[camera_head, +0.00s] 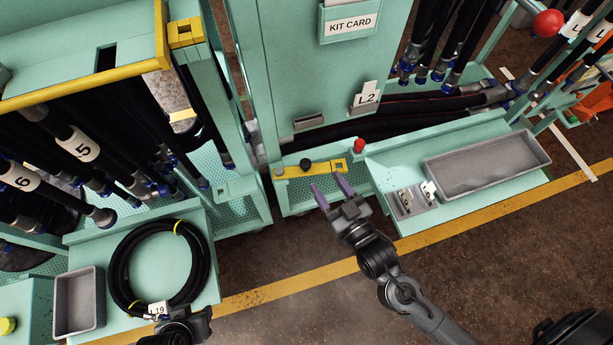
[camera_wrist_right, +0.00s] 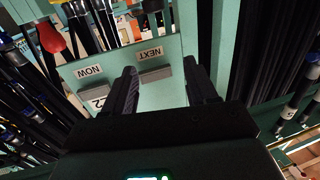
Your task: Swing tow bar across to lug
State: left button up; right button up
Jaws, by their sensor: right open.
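A short yellow bar (camera_head: 322,169), which looks like the tow bar, lies along the front base of the right-hand teal cart. A black knob (camera_head: 306,164) stands on it, and a square hole shows near its right end. I cannot tell for sure which part is the lug. My right gripper (camera_head: 332,190) is open and empty, just in front of the yellow bar and apart from it. Its two fingers also show spread in the right wrist view (camera_wrist_right: 166,88), with nothing between them. Part of my left gripper (camera_head: 184,326) shows at the bottom edge, by the hose coil; its fingers are unclear.
A red knob (camera_head: 358,145) stands right of the yellow bar. A coiled black hose (camera_head: 203,262) lies on the left shelf near a grey tray (camera_head: 79,301). Another grey tray (camera_head: 487,164) is on the right shelf. Brown floor with a yellow line (camera_head: 270,293) lies in front.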

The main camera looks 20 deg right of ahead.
jog(key=b, duration=0.3)
send_near(308, 167)
jog(key=w, duration=0.1)
pick_arm(q)
notch_tip(308, 167, down, 9)
jog(key=b, duration=0.4)
pick_arm(e)
jog(key=w, duration=0.7)
jog(key=w+a, duration=0.1)
jog(key=w, duration=0.2)
jog(key=shift+w+a, duration=0.1)
jog(key=shift+w, duration=0.05)
grip_shut()
